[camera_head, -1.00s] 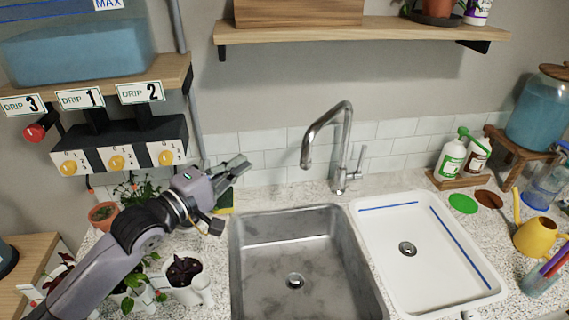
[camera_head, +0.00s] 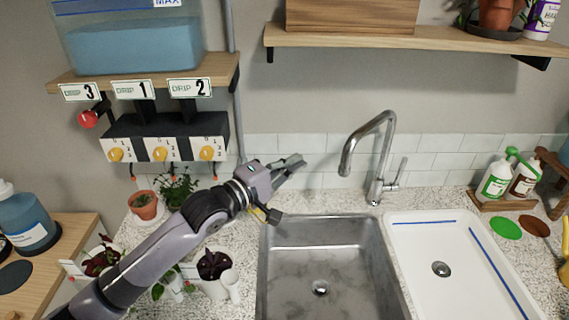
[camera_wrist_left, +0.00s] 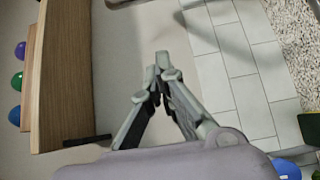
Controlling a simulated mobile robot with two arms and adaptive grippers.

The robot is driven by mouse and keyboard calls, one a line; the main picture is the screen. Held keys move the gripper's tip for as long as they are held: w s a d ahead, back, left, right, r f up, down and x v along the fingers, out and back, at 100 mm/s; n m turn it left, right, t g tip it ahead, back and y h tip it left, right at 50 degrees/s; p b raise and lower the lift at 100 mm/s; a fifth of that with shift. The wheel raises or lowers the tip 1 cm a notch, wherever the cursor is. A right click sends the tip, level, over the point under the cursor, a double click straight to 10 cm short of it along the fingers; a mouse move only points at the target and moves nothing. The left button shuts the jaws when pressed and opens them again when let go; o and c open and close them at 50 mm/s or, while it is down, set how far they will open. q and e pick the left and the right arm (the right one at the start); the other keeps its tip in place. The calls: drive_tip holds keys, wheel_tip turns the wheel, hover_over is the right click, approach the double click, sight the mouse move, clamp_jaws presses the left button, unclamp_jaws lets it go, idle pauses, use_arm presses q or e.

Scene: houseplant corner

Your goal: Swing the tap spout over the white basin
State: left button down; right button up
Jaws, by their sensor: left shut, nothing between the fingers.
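The steel tap (camera_head: 385,158) stands on the counter behind the two basins. Its curved spout (camera_head: 353,140) points left, with its tip on the steel sink's (camera_head: 285,262) side. The white basin (camera_head: 405,262) is set in the counter to the right of the steel sink and has blue lines on its inside. My left gripper (camera_head: 298,161) is shut and empty, above the steel sink's back left corner. Its tips are left of the spout, apart from it. In the left wrist view the fingertips (camera_wrist_left: 162,60) meet, with wall behind them. My right gripper is not in view.
A drip rack with yellow knobs (camera_head: 160,154) and a blue water tank (camera_head: 130,48) is at the left. Potted plants (camera_head: 214,265) stand below my left arm. A wooden shelf (camera_head: 430,38) runs above the tap. Bottles (camera_head: 497,178) stand at the right.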

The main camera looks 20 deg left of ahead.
use_arm(q)
drive_tip(key=w+d+p, duration=0.3)
drive_tip(key=d, duration=0.3)
drive_tip(key=shift+w, duration=0.35)
drive_tip(key=shift+d, duration=0.1)
